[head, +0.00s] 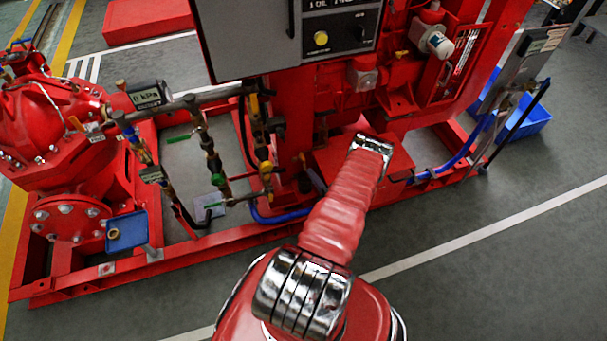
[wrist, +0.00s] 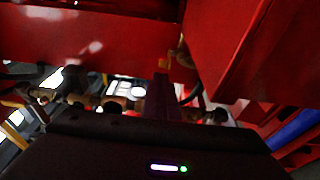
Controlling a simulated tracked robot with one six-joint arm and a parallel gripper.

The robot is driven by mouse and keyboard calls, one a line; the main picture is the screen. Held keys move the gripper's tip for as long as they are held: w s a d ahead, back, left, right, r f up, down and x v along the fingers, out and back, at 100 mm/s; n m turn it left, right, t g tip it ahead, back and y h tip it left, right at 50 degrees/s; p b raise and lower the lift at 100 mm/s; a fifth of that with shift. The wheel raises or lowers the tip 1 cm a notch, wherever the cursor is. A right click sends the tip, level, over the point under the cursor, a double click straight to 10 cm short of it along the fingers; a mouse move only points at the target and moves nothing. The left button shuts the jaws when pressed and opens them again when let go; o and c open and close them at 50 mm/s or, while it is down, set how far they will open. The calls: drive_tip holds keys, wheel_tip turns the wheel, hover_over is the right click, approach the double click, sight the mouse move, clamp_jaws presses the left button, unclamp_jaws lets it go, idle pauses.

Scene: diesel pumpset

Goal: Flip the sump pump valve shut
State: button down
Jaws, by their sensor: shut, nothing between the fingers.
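I cannot tell for sure which valve is the sump pump valve. A yellow-handled valve (head: 254,106) and a brass valve (head: 267,169) stand closer to my arm. My gripper (wrist: 162,80) shows in the wrist view as a dark narrow pair of fingers, shut and empty, below red metalwork. Blurred brass fittings (wrist: 115,104) lie beyond it. In the head view my arm hides the gripper.
A red engine (head: 370,85) and grey control panel (head: 285,40) stand above the red skid frame (head: 90,277). A blue hose (head: 450,165) runs along the right side. The grey floor in front is clear.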

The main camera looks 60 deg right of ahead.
drive_tip(key=s, duration=0.3)
drive_tip(key=shift+s+d, duration=0.1)
drive_tip(key=shift+d, duration=0.25)
idle(0.5)
